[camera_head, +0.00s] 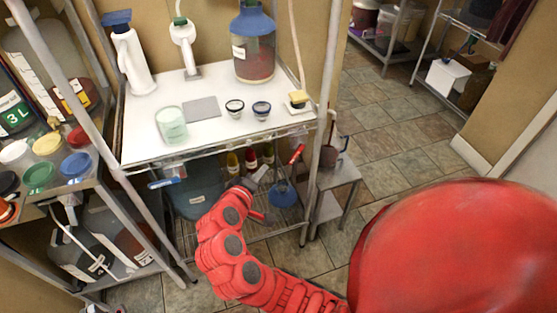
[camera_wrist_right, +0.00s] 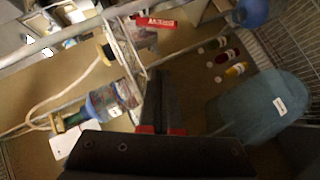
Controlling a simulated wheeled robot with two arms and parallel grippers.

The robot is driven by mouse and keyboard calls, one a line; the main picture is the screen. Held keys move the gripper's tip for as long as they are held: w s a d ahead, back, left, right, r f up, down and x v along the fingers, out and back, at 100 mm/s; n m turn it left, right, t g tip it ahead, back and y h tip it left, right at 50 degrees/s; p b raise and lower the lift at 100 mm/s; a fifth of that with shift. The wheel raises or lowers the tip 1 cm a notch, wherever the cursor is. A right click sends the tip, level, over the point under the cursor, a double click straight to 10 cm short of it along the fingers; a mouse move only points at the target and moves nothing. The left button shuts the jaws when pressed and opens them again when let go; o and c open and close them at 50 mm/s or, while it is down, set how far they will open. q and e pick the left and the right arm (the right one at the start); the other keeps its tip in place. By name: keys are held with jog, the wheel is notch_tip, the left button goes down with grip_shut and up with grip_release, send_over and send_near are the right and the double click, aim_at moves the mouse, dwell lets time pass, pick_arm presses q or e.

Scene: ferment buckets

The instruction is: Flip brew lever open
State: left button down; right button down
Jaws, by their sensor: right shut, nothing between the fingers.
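A red handle (camera_head: 297,153) with lettering on it sits at the front right edge of the white table. It also shows at the top of the right wrist view (camera_wrist_right: 156,22). A blue handle (camera_head: 166,182) sits at the table's front left edge. I cannot tell for sure which is the brew lever, or how far either is turned. My right gripper (camera_head: 259,174) is below the table's front edge, left of the red handle and apart from it. Its dark fingers (camera_wrist_right: 158,75) are shut and empty. My left gripper is not in view.
The white table (camera_head: 150,135) holds a blue-capped jar (camera_head: 253,45), a green cup (camera_head: 171,124) and two small cups. Bottles and a teal bucket (camera_head: 195,188) stand beneath. A metal post (camera_head: 323,130) and small side table (camera_head: 338,178) stand right. Floor is clear farther right.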

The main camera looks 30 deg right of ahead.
jog(key=p, duration=0.2)
send_near(293, 158)
jog(key=shift+w+a+r+x, duration=0.3)
jog(key=shift+w+x, duration=0.3)
jog(key=shift+x, duration=2.7)
jog(key=shift+f, duration=0.15)
jog(key=b, duration=0.1)
jog(key=d+f+n+h+b, duration=0.1)
jog(key=b, duration=0.1)
jog(key=shift+s+f, duration=0.15)
jog(key=shift+f, duration=0.15)
jog(key=shift+h+b, duration=0.3)
jog(key=shift+b, duration=0.1)
jog(key=shift+s+r, duration=0.1)
jog(key=shift+r, duration=0.1)
jog(key=shift+d, duration=0.1)
